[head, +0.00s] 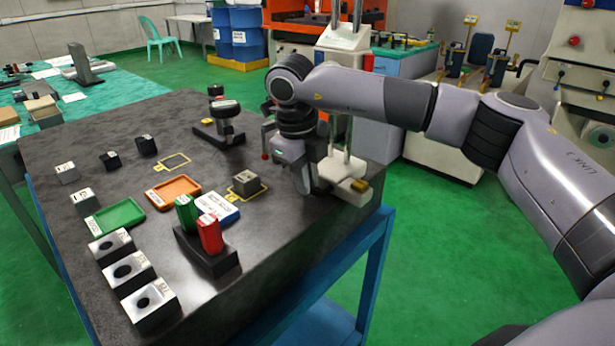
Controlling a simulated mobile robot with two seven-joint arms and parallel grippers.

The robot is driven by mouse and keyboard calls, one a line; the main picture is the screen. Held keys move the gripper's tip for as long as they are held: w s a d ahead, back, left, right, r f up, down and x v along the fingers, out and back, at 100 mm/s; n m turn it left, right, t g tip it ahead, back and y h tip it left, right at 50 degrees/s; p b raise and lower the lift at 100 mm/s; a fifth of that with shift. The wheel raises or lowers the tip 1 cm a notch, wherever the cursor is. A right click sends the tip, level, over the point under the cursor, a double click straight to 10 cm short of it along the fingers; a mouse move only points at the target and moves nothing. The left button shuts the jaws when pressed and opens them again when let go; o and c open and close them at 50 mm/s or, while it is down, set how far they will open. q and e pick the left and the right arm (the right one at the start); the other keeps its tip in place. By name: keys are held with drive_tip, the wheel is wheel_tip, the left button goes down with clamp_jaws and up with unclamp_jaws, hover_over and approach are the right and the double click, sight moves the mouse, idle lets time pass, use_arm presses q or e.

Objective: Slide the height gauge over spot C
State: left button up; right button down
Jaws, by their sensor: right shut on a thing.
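The height gauge (343,173) appears to be the tall stand with a pale base and upright columns at the right edge of the dark table. My right gripper (292,178) points down beside its columns and is shut on it; the fingertips and exact contact are partly hidden. Two yellow outlined spots lie on the table. One empty outline (172,162) is left of centre. The other outline (234,193) has a grey block (246,183) on it. Their letters are too small to read, so I cannot tell which is spot C. My left gripper is not in view.
Green (115,217) and orange trays (173,192), a white-blue box (217,208), a red-and-green holder (207,252) and several bored blocks (150,303) occupy the front. The back left (110,120) is clear.

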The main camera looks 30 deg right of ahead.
drive_tip(key=w, duration=0.2)
drive_tip(key=w+a+p, duration=0.1)
drive_tip(key=w, duration=0.1)
drive_tip(key=w+a+p, duration=0.1)
drive_tip(key=w, duration=0.1)
drive_tip(key=shift+w+a+r, duration=0.1)
drive_tip(key=shift+w+r, duration=0.05)
drive_tip(key=shift+w, duration=0.15)
drive_tip(key=shift+r, duration=0.1)
drive_tip(key=c, duration=1.5)
unclamp_jaws()
drive_tip(key=o, duration=0.3)
drive_tip(key=shift+a, duration=0.1)
drive_tip(key=shift+o, duration=0.2)
drive_tip(key=shift+f, duration=0.2)
wheel_tip(320, 180, up, 7)
drive_tip(key=a, duration=0.1)
drive_tip(key=shift+s, duration=0.2)
